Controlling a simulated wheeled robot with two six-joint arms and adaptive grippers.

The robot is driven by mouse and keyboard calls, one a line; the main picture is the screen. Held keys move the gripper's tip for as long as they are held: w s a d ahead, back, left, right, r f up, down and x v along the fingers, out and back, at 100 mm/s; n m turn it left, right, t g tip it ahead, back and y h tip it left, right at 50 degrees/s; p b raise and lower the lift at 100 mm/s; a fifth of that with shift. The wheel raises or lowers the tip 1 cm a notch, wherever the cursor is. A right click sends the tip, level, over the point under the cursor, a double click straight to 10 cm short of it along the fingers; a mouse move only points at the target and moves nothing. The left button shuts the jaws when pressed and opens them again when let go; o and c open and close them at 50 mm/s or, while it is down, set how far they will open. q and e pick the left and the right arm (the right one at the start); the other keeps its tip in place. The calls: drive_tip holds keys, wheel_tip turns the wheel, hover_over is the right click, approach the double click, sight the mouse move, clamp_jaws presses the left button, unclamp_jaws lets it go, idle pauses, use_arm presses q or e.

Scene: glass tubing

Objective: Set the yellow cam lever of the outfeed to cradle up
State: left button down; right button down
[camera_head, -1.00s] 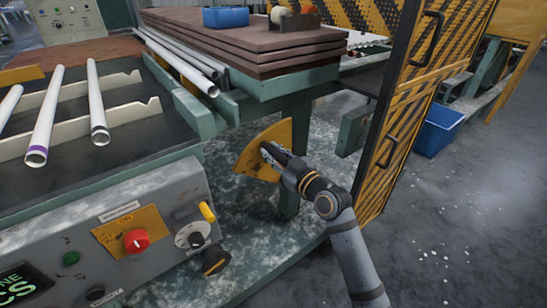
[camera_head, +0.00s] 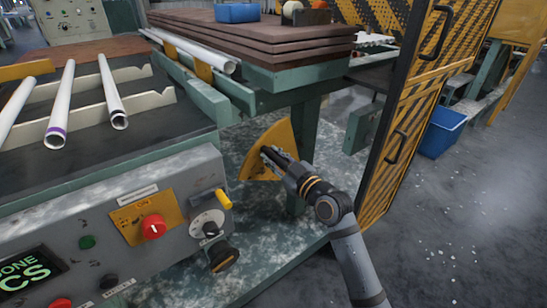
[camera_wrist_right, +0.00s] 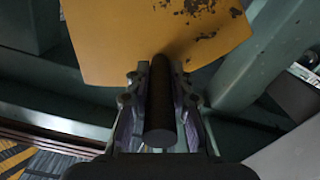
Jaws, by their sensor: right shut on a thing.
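The yellow cam lever shows as a worn yellow fan-shaped plate (camera_head: 280,140) below the outfeed rail, beside a green leg. In the right wrist view the plate (camera_wrist_right: 150,35) fills the top, with a dark round handle (camera_wrist_right: 160,115) standing out from it. My right gripper (camera_head: 267,152) is at the plate's lower left part. In the wrist view its fingers (camera_wrist_right: 160,100) are closed on both sides of the handle. Yellow pieces (camera_head: 203,68) stand up beside the white tubes (camera_head: 195,50) on the outfeed. My left gripper is out of view.
A grey control panel (camera_head: 165,195) with a red knob (camera_head: 153,226) stands at front left. Several glass tubes (camera_head: 112,92) lie on the rack behind it. A yellow-black guard door (camera_head: 405,120) stands close right of my arm. A blue bin (camera_head: 442,130) is beyond.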

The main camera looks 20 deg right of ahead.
drive_tip(key=c, duration=1.2)
unclamp_jaws()
drive_tip(key=shift+o, duration=0.2)
drive_tip(key=shift+s+d+f, duration=0.1)
drive_tip(key=v, duration=0.6)
drive_tip(key=shift+s+d, duration=0.1)
drive_tip(key=shift+s, duration=0.55)
